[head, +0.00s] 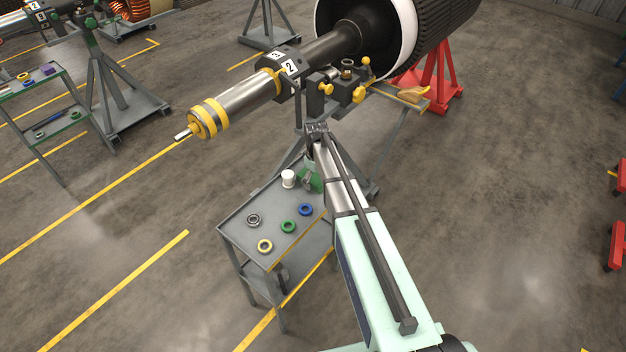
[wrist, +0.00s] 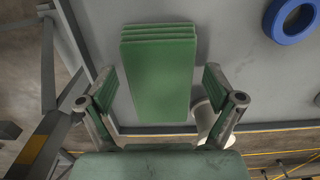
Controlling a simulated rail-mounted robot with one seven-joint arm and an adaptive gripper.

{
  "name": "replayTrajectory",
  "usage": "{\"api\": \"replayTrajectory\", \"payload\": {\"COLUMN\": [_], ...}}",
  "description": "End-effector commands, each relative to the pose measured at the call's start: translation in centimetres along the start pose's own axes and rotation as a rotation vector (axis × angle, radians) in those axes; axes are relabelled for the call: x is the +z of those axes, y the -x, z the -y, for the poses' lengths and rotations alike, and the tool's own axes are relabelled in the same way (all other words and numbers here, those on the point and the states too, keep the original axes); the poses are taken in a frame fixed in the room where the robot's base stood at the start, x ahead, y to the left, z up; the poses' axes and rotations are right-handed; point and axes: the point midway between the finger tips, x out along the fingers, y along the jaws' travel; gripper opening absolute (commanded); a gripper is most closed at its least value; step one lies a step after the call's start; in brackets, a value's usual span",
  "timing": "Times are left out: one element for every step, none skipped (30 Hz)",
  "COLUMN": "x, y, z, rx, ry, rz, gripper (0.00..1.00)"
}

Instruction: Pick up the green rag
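The green rag (wrist: 158,85) is a folded rectangular stack lying on the grey cart top (wrist: 225,60) in the wrist view. My gripper (wrist: 159,74) is open above it. One finger is on each side of the rag in the picture, with a visible gap on both sides. I cannot tell how high the fingertips are above the cart. In the head view my gripper (head: 309,181) is over the far right corner of the cart. The rag there is largely hidden by my gripper and arm.
On the cart are a white cylinder (head: 288,178), close to my gripper, and blue (head: 305,209), green (head: 288,227), grey (head: 254,219) and yellow (head: 265,246) rings. The rotor shaft (head: 235,100) and its stand are behind the cart. Open floor lies to the right.

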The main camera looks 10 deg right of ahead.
Motion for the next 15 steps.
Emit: {"api": "replayTrajectory", "payload": {"x": [0.0,0.0,0.01,0.01,0.01,0.01,0.01,0.01,0.02,0.02,0.01,0.01,0.01,0.02,0.01], "y": [0.01,0.01,0.01,0.01,0.0,0.0,0.0,0.0,-0.01,-0.01,-0.02,-0.02,-0.02,-0.01,0.02], "z": [0.0,0.0,0.01,0.01,0.01,0.01,0.01,0.01,0.01,0.01,0.01,0.01,0.01,0.01,0.01], "rx": [0.0,0.0,0.0,0.0,0.0,0.0,0.0,0.0,0.0,0.0,0.0,0.0,0.0,0.0,0.0], "ry": [0.0,0.0,0.0,0.0,0.0,0.0,0.0,0.0,0.0,0.0,0.0,0.0,0.0,0.0,0.0], "rz": [0.0,0.0,0.0,0.0,0.0,0.0,0.0,0.001,0.001,0.001,0.001,0.001,0.001,0.001,0.001], "gripper": [0.64,0.53,0.39,0.32,0.32,0.32,0.32,0.32,0.32,0.32,0.32,0.32,0.32,0.32,0.32]}}
